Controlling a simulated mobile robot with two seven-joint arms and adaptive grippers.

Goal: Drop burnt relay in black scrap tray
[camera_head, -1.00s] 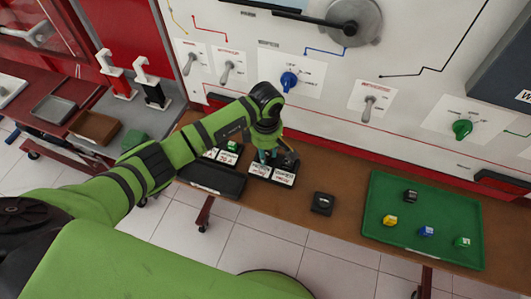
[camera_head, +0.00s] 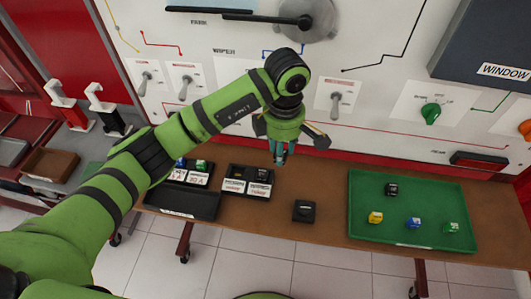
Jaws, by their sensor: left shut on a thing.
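My left gripper (camera_head: 280,152) is above the bench, just right of and above the black relay holder. It points down and is shut on the burnt relay, which is mostly hidden between the fingers. The black scrap tray (camera_head: 182,204) lies at the left front of the bench, left of the holder, and looks empty. It is clearly apart from the gripper. My right gripper is not in view.
The black relay holder (camera_head: 246,194) has white labels. Left of it, another labelled holder (camera_head: 196,181) carries blue and green pieces. A black block (camera_head: 304,211) sits mid-bench. A green tray (camera_head: 370,232) with several small blocks is at right. The switch panel (camera_head: 225,65) stands behind.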

